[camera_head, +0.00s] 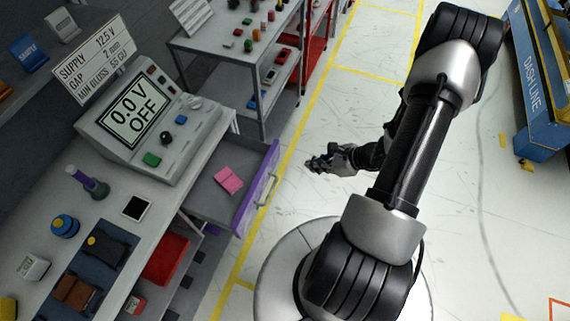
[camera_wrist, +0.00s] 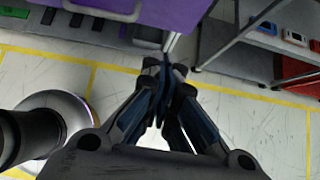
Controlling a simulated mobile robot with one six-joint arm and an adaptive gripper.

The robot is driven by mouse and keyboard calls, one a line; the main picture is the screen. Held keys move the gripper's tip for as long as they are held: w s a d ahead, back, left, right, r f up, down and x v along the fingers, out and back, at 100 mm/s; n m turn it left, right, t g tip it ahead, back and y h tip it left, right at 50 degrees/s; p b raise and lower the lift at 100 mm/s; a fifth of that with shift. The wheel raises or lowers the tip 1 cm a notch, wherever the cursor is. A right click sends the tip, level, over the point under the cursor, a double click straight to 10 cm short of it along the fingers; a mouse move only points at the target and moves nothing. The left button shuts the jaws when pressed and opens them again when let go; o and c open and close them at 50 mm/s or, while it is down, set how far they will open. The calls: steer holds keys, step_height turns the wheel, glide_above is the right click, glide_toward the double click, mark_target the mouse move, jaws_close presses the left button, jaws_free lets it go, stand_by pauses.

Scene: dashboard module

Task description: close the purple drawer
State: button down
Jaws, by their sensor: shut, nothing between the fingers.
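The purple drawer (camera_head: 257,190) stands open under the workbench, pulled out to the right, with a grey handle on its front. A pink item (camera_head: 228,179) lies inside it. My gripper (camera_head: 318,164) is shut and empty, to the right of the drawer in the head view.
A grey power supply unit (camera_head: 150,125) reading 0.0 V OFF stands on the bench above the drawer. A red bin (camera_head: 166,258) sits below the bench. A grey shelf rack (camera_head: 235,50) stands behind. Floor right of the drawer is open, with yellow lines.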

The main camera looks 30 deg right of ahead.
steer(key=shift+w+a+r+b+x, duration=0.2)
steer(key=shift+w+r+b+x, duration=0.2)
steer(key=shift+x, duration=1.55)
steer(key=shift+w+a+r+b+x, duration=0.25)
steer(key=shift+b+x, duration=0.25)
steer(key=shift+x, duration=1.5)
steer(key=shift+w+a+r+b+x, duration=0.2)
steer(key=shift+r+b+x, duration=0.25)
steer(key=shift+x, duration=1.5)
steer(key=shift+w, duration=0.1)
steer(key=b, duration=0.5)
glide_toward(237, 155)
steer(key=w+a, duration=0.1)
steer(key=w+a+f, duration=0.1)
steer(key=w+a, duration=0.1)
steer(key=w+a+f, duration=0.1)
steer(key=w, duration=0.1)
steer(key=shift+w+a+f, duration=0.1)
steer(key=shift+w+a, duration=0.05)
steer(key=shift+a, duration=0.05)
steer(key=shift+w+a, duration=0.35)
steer(key=shift+w, duration=0.15)
